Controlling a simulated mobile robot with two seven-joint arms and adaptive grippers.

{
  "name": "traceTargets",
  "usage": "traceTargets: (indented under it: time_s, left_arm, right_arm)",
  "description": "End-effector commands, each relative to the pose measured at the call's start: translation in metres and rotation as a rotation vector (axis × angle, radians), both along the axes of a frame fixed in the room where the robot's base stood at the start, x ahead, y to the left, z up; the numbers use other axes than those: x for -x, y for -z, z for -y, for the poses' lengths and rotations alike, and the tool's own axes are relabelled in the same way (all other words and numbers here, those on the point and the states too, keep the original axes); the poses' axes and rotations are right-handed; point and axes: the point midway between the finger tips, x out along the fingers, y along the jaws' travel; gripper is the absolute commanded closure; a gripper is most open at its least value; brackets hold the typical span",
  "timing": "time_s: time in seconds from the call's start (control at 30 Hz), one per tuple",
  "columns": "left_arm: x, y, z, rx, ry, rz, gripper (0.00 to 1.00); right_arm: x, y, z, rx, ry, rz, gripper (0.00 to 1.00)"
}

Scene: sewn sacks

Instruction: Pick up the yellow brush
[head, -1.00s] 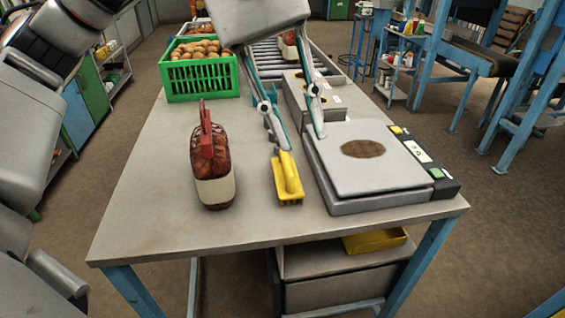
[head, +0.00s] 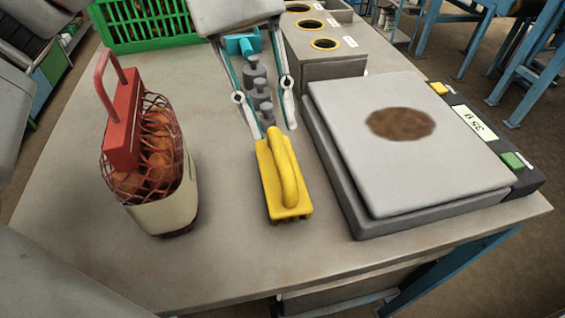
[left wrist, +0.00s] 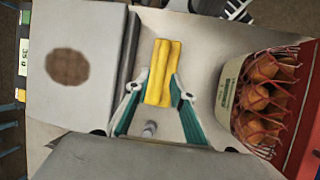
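The yellow brush (head: 286,192) lies on the table with its arched handle up, left of the scale. My left gripper (head: 278,130) is open at the far end of the brush. In the left wrist view the brush (left wrist: 164,68) lies between the tips of the open left gripper (left wrist: 157,84), with a gap on the left side. I cannot tell whether the right-hand finger touches it. My right gripper is not in view.
A grey scale (head: 420,140) with a brown patch stands close right of the brush. A netted sack of brown produce (head: 160,212) with a red handle stands left. Small grey weights (head: 262,88) stand behind the brush, between the fingers. A green crate (head: 150,28) is at the back.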

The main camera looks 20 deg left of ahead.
Motion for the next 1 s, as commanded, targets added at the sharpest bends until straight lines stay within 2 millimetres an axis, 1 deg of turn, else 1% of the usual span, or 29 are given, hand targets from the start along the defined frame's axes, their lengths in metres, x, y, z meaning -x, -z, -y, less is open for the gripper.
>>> traceTargets:
  time_s: [0.1,0.27,0.33,0.5,0.6,0.7,0.87,0.9,0.93,0.97,1.0]
  left_arm:
    - [0.004,0.012,0.005,0.0,0.002,-0.002,0.77]
    - [0.006,0.022,0.008,0.0,0.0,0.0,0.77]
    - [0.008,0.028,0.01,-0.001,0.002,-0.001,0.77]
    - [0.014,0.052,0.018,-0.001,0.002,-0.005,0.77]
    - [0.016,0.063,0.023,-0.001,0.001,-0.003,0.77]
    - [0.017,0.065,0.024,0.0,-0.001,-0.001,0.77]
    - [0.016,0.064,0.024,0.0,-0.001,0.001,0.77]
    - [0.016,0.064,0.024,0.001,-0.001,0.0,0.87]
    - [0.016,0.064,0.024,0.001,-0.001,0.0,0.95]
    - [0.017,0.064,0.024,0.001,-0.001,0.0,1.0]
    - [0.016,0.064,0.024,0.001,-0.001,0.0,1.0]
  right_arm:
    - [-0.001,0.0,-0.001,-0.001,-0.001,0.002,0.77]
    - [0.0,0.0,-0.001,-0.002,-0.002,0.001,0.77]
    - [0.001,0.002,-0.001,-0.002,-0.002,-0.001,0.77]
    - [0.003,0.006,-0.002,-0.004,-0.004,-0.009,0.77]
    - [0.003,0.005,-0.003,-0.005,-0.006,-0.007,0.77]
    - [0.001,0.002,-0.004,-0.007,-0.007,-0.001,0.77]
    - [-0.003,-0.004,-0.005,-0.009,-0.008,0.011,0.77]
    - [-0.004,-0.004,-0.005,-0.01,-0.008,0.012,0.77]
    - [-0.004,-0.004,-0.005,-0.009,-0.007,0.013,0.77]
    - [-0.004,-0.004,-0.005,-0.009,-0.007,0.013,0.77]
    - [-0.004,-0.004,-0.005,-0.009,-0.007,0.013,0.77]
